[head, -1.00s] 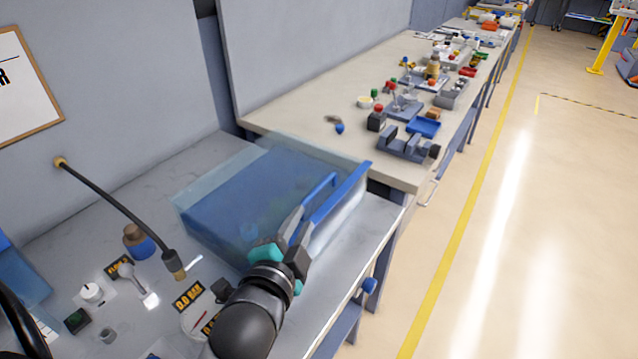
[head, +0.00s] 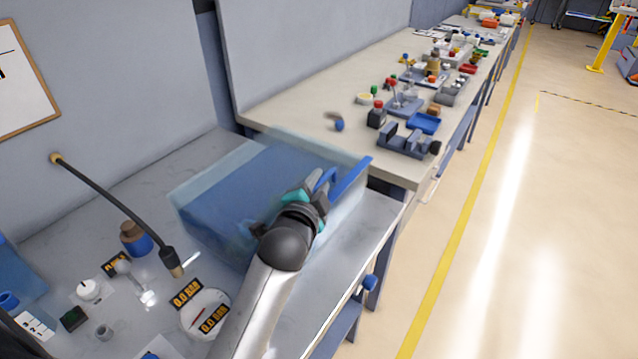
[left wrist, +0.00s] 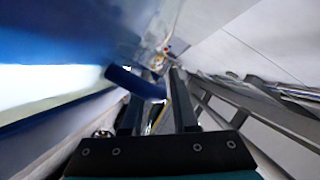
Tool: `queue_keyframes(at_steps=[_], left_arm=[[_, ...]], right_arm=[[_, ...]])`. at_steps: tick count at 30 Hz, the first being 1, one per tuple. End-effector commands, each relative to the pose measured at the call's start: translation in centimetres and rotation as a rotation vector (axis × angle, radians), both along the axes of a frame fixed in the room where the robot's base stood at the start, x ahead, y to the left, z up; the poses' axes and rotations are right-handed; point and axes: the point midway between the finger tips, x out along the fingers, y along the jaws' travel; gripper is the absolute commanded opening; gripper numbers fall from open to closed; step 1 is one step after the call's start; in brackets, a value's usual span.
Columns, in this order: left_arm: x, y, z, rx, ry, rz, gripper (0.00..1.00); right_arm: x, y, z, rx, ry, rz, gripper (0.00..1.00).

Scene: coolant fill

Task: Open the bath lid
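The bath (head: 215,215) is a translucent box with blue inside, on the grey bench in the head view. A bright blue bar (head: 352,178) runs along the right side of its top, with a blue handle-like piece (head: 326,178) beside my gripper. My left gripper (head: 312,187) is over the right part of the bath, close to this handle. In the left wrist view its two dark fingers (left wrist: 157,104) stand apart, and a blue bar (left wrist: 135,82) crosses the left finger and ends between them. I cannot tell whether they touch it. My right gripper is not in view.
A black hose with a nozzle (head: 171,262) arches left of the bath. A brown-capped blue bottle (head: 137,238) and 0.0 BAR displays (head: 187,291) are nearby. A second bench (head: 290,108) with several parts stands behind. Floor at right is clear.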

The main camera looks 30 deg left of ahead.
Motion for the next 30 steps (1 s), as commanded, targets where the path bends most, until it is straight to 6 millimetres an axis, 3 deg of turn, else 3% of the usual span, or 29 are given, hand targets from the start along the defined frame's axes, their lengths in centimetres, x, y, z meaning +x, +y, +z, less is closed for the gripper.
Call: queue_keyframes(at_steps=[9, 17, 30], left_arm=[[0.18, 0.05, -0.05, 0.0, 0.0, 0.0, 0.27], [0.15, 0.03, -0.04, 0.0, 0.0, 0.0, 0.0], [0.14, 0.0, -0.06, 0.0, 0.001, -0.001, 0.0]], right_arm=[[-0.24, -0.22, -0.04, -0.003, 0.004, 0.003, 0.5], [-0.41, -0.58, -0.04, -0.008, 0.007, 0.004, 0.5], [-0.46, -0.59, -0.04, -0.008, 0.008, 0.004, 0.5]])
